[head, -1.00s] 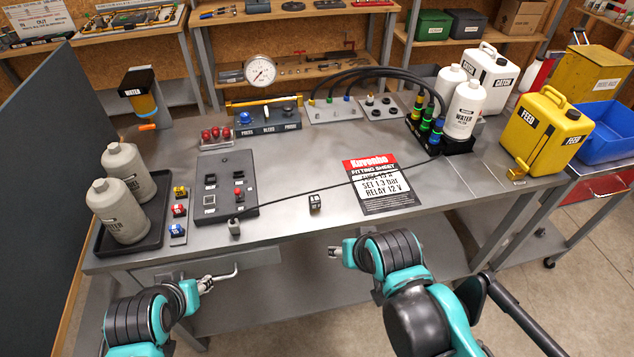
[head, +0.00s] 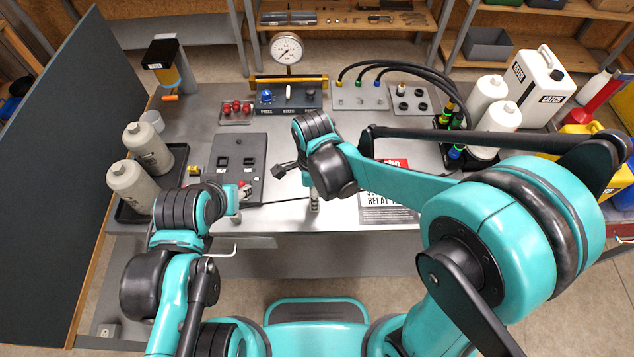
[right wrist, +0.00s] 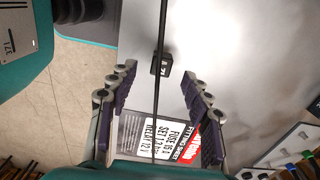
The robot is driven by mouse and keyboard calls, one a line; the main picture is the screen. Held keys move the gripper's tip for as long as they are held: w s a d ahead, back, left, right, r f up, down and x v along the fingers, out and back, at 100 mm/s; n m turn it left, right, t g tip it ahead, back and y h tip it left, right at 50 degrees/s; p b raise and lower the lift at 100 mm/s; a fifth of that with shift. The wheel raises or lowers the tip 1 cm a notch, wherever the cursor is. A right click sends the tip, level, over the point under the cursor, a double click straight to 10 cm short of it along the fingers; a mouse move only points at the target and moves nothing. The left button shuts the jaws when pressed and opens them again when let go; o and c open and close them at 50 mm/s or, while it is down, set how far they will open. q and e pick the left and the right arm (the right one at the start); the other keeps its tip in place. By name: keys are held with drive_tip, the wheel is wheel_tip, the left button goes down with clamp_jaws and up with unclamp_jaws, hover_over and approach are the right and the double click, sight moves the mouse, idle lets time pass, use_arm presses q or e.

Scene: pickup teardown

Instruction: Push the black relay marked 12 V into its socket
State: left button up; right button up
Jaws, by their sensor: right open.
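The black relay (right wrist: 160,68) stands on the bench top in the right wrist view, with a small white label on it that is hard to read. My right gripper (right wrist: 159,80) is open, with its two fingers spread apart on either side of the relay in that view. In the head view my right gripper (head: 314,198) points down at the bench, right of the dark panel, and hides the relay. The dark socket panel (head: 258,175) lies flat, with black sockets in its upper part. My left gripper (head: 243,193) is over the panel's lower edge; its fingers are unclear.
A thin black cable (right wrist: 157,120) crosses the right wrist view in front of the relay. A grey plug (head: 236,216) is by the panel's front edge. The fitting sheet (head: 385,215) lies to the right.

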wheel_tip(320, 180, down, 5)
drive_tip(key=shift+w+f+b, duration=0.1)
drive_tip(key=shift+b, duration=0.5)
clamp_jaws()
